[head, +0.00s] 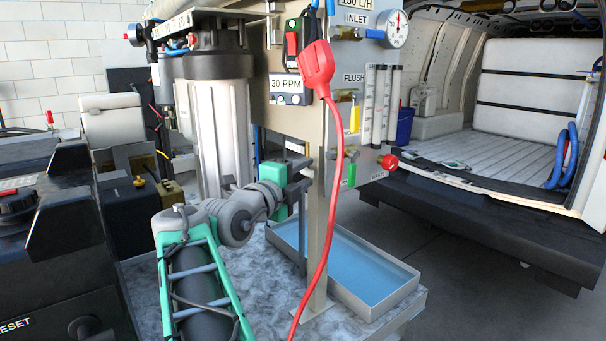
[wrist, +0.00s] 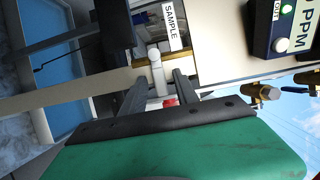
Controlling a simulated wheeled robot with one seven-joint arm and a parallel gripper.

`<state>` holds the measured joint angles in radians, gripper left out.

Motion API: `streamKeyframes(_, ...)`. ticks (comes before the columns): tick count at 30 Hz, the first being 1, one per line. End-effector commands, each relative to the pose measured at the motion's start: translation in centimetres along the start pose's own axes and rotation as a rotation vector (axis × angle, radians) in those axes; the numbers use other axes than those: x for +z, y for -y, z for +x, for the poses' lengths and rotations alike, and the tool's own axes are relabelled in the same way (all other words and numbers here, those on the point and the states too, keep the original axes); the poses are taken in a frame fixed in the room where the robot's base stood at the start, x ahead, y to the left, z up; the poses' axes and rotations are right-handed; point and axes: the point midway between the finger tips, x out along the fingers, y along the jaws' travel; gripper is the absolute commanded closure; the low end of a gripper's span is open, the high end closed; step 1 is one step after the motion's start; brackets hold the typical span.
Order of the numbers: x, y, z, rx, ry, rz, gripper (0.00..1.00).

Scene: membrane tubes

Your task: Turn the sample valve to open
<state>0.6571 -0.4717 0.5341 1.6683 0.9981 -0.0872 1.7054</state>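In the wrist view a pale grey valve handle (wrist: 155,62) stands next to the white SAMPLE label (wrist: 173,26). My gripper (wrist: 160,79) has its two dark fingers apart, one on each side of this handle, with a narrow gap showing on both sides. In the head view my gripper (head: 309,172) reaches from the left to the panel post, below the 30 PPM meter. The sample valve is mostly hidden there by the post and my fingers. I cannot tell from the head view how the handle is turned.
A red cable with a plug (head: 317,66) hangs down close in front of my gripper. The flush valve's yellow lever (head: 355,118) and a red knob (head: 389,162) are to the right. A blue-bottomed tray (head: 372,309) lies below.

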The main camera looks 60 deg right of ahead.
Motion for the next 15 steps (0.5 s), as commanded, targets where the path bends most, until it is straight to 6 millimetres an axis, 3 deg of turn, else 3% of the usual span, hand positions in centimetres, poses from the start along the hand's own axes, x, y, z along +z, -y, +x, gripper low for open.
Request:
streamKeyframes(12,0.00,0.00,-0.03,0.000,0.000,0.000,0.99)
streamKeyframes(15,0.00,0.00,-0.04,0.000,0.000,0.000,1.00)
